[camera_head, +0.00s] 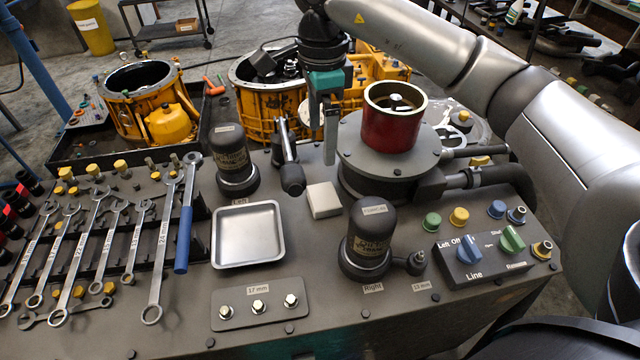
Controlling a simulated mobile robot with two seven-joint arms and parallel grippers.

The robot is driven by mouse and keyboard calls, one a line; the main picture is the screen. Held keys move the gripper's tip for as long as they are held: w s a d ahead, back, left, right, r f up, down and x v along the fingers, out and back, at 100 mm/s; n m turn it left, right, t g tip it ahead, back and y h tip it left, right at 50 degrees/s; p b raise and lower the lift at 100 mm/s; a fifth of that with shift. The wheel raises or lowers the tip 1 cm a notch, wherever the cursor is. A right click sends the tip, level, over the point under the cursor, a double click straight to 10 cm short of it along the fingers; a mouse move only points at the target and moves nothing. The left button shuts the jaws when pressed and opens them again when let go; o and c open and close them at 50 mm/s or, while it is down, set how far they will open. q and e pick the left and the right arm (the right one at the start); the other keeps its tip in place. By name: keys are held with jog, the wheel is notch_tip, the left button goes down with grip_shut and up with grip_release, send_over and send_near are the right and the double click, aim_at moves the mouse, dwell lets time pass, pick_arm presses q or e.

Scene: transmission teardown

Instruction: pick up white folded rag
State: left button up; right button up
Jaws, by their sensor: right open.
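The white folded rag (323,200) lies flat on the dark workbench top. It is a small square pad between the metal tray and the base of the red cylinder. My right gripper (330,152) comes down from the top of the view, with a teal body and grey fingers pointing down. It is open and empty. In the picture its fingertips are just above the rag, apart from it. One finger is mostly hidden behind the other. My left gripper is not in view.
The red cylinder (391,122) on its grey round fixture stands right of the gripper. A dark capped tool (234,160) stands at left, another (368,240) in front. The silver tray (247,236) is left of the rag. Wrenches (130,235) lie at far left.

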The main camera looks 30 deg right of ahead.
send_over(324, 196)
notch_tip(324, 196, down, 5)
jog(key=f, duration=0.2)
jog(key=f+b, duration=0.1)
jog(key=f, duration=0.1)
jog(key=shift+s+a+f, duration=0.1)
jog(key=shift+s+a, duration=0.05)
jog(key=shift+a, duration=0.1)
jog(key=shift+f, duration=0.65)
jog(key=f, duration=0.3)
jog(key=f+b, duration=0.1)
jog(key=shift+d+f, duration=0.25)
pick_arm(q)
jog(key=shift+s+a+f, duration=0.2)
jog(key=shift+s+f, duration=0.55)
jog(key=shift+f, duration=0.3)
pick_arm(e)
jog(key=shift+c, duration=0.2)
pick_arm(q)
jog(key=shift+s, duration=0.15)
pick_arm(e)
jog(key=c, duration=1)
